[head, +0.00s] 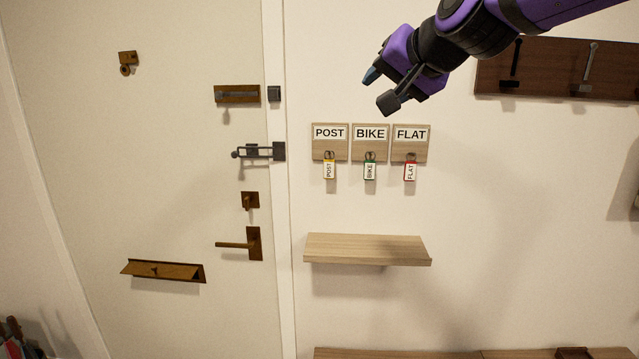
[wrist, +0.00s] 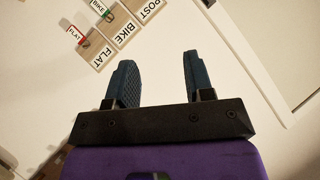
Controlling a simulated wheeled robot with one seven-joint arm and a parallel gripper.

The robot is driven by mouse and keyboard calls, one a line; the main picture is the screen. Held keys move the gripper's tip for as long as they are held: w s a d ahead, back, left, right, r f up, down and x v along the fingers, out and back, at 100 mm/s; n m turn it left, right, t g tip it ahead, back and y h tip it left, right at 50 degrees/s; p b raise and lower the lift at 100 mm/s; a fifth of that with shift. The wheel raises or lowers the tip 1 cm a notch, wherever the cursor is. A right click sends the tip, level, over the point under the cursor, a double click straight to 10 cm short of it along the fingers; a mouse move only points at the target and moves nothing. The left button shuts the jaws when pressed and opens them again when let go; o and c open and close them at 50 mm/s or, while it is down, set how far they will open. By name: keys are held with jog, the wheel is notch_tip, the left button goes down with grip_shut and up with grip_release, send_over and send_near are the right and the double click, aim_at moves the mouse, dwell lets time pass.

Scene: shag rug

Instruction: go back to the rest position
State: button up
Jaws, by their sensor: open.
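My gripper (head: 377,89) is raised at the top of the head view, above the key boards and in front of the wall. Its two fingers stand apart with nothing between them, as the wrist view (wrist: 155,82) shows. The boards POST (head: 329,133), BIKE (head: 370,133) and FLAT (head: 411,134) are on the wall below it. A yellow POST tag (head: 330,169), a green BIKE tag (head: 370,170) and a red FLAT tag (head: 410,171) each hang under the matching board. The gripper touches none of them.
A wooden shelf (head: 367,248) below the tags is bare. The door (head: 150,190) at left carries a latch (head: 258,152), a handle (head: 252,244) and a letter flap (head: 165,271). A dark hook rack (head: 560,75) is at upper right. Wall between rack and shelf is clear.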

jog(key=s+d+f+n+g+h, duration=0.1)
jog(key=s+d+f+g, duration=0.1)
jog(key=s+d+f, duration=0.3)
jog(key=s+d+f+n+g+h, duration=0.1)
jog(key=s+d+f+g+h, duration=0.1)
jog(key=s+d+f, duration=0.3)
jog(key=s+d+f+g+h, duration=0.2)
jog(key=s+d+f, duration=0.4)
jog(key=s, duration=0.9)
jog(key=d, duration=0.3)
jog(key=shift+s+d+n, duration=0.25)
jog(key=shift+n, duration=0.15)
jog(key=shift+f, duration=0.1)
